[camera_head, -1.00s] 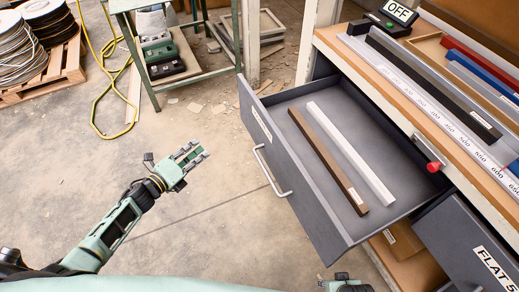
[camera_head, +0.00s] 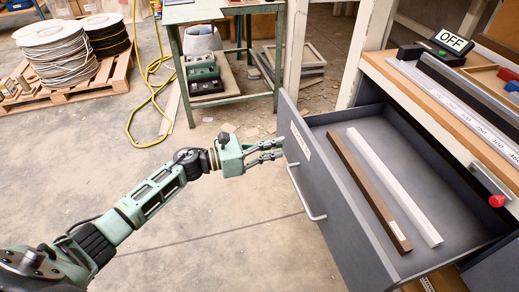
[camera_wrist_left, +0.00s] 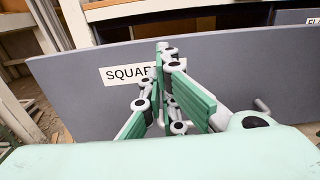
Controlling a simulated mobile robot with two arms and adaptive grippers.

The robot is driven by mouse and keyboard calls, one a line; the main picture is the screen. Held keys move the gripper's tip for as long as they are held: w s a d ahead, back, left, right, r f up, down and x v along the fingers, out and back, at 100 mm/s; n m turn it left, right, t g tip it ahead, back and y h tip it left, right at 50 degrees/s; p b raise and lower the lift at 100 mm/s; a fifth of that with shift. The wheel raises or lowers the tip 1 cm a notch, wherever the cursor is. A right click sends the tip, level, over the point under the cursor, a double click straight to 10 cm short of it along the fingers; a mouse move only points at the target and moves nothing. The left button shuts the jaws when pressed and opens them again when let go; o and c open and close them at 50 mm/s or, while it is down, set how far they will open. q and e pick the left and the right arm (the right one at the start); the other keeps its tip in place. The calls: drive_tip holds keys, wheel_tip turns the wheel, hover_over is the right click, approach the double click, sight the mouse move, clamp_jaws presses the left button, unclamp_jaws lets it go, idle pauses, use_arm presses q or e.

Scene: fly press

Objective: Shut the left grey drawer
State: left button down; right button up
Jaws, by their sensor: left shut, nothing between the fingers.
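The left grey drawer (camera_head: 347,214) stands pulled out from the bench, with a light bar handle (camera_head: 305,193) on its front. A brown bar (camera_head: 368,190) and a white bar (camera_head: 395,186) lie inside it. My left gripper (camera_head: 280,150) is shut and empty, its fingertips pointing at the drawer front near the label. In the left wrist view the drawer front (camera_wrist_left: 235,78) fills the background, with a label reading "SQUAR…" (camera_wrist_left: 128,74) partly hidden behind the fingers (camera_wrist_left: 165,50). I cannot tell whether the fingertips touch the front. My right gripper is not in view.
A second grey drawer (camera_head: 495,268) is at the lower right. A green table (camera_head: 215,12) and cable spools (camera_head: 55,55) stand behind. Floor left of the drawer is clear.

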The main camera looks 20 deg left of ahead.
sight(305, 141)
use_arm(q)
drive_tip(key=x, duration=0.6)
drive_tip(key=shift+w+d, duration=0.15)
drive_tip(key=shift+d, duration=0.05)
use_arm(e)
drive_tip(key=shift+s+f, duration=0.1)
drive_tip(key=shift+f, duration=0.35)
